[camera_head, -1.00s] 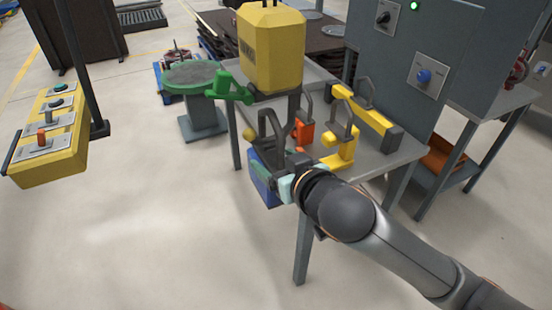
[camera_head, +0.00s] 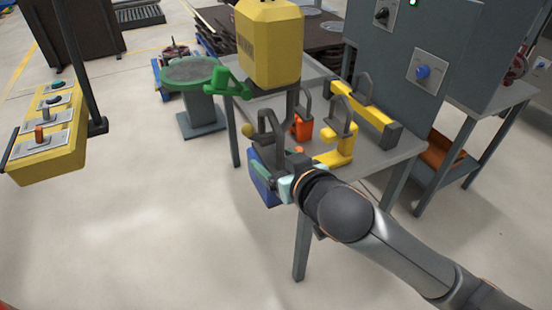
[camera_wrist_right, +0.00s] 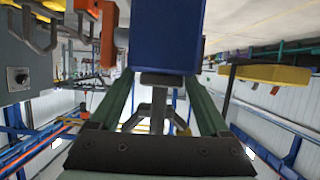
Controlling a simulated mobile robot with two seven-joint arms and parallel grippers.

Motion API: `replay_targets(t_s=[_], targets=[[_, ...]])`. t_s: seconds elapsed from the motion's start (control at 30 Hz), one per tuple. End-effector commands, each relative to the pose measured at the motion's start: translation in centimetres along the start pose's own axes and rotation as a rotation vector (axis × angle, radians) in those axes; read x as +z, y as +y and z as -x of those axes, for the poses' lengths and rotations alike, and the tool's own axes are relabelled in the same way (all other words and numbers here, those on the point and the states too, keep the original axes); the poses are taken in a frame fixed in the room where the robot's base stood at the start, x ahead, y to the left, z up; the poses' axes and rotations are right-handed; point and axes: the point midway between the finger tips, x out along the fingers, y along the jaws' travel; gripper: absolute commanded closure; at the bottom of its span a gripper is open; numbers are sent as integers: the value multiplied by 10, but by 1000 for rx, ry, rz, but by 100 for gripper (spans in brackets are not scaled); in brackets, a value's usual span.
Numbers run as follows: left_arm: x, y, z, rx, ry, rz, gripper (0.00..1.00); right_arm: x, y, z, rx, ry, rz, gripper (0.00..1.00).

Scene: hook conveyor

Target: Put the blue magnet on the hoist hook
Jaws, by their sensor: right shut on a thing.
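The blue magnet (camera_head: 261,184) is a blue block with a dark grey bail on top, in front of the near left corner of the table. It shows as a blue block at the top of the right wrist view (camera_wrist_right: 170,40). My right gripper (camera_head: 268,173) is shut on it and holds it off the floor, upright or nearly so. The yellow hoist (camera_head: 270,45) hangs above and behind, with a dark shank (camera_head: 292,103) below it. The hook's lower part is hard to make out behind the bail. I cannot tell whether they touch. My left gripper is not in view.
The grey table (camera_head: 385,160) holds an orange block (camera_head: 302,127), a yellow C-shaped piece (camera_head: 337,150) and a yellow beam (camera_head: 365,112), all with bails. A green arm-like part (camera_head: 228,84) is beside the hoist. A yellow control pendant (camera_head: 48,140) hangs left.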

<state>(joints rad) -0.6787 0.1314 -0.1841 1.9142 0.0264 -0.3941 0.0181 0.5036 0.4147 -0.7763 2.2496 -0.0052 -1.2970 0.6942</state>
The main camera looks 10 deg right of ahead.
Motion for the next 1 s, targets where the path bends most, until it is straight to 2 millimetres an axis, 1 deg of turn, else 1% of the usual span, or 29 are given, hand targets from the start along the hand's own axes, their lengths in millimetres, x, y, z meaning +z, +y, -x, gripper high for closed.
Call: replay_targets(t_s=[0.03, 1.0], targets=[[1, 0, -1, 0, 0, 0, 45, -5, 0, 1, -2, 18, -1, 100], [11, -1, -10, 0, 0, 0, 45, 17, 0, -8, -1, 18, -1, 100]])
